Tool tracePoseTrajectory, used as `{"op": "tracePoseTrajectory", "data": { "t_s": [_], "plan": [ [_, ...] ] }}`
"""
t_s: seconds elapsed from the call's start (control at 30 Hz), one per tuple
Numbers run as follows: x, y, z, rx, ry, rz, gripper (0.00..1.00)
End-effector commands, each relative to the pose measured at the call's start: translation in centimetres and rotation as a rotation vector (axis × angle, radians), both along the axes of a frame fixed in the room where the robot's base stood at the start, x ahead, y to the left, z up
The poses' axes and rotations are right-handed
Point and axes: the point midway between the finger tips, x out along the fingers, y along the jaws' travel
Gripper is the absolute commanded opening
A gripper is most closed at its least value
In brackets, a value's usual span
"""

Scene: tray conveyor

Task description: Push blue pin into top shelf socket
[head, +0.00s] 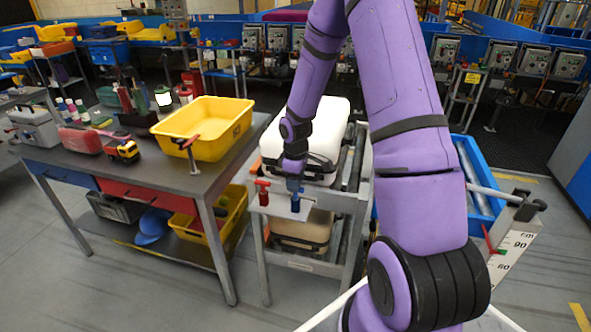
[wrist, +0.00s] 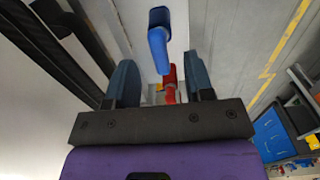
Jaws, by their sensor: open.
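The blue pin (head: 295,203) stands at the white plate (head: 280,208) on the front of the cart's upper shelf. It also shows in the wrist view (wrist: 159,42), ahead of my fingertips and roughly in line with the gap between them. My gripper (head: 294,187) is just above the blue pin in the head view. In the wrist view its two fingers (wrist: 159,62) are apart, with nothing clamped between them. A red pin (head: 263,192) stands left of the blue one. How deep the blue pin sits and its socket are hidden.
A white case (head: 318,140) lies on the cart's upper rollers behind the plate, with another case (head: 300,232) below. A workbench (head: 120,170) with a yellow bin (head: 205,130) stands to the left. A blue tray (head: 478,180) is at the right.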

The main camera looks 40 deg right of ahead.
Motion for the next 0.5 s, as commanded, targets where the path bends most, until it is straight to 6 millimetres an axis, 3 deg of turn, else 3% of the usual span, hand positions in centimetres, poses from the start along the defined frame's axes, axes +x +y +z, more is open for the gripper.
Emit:
{"op": "tracePoseTrajectory", "data": {
  "t_s": [0.2,0.5],
  "plan": [
    [0.0,0.0,-3.3,0.0,0.001,-0.001,0.48],
    [0.0,0.0,-5.0,0.0,-0.001,0.0,0.48]
  ]
}}
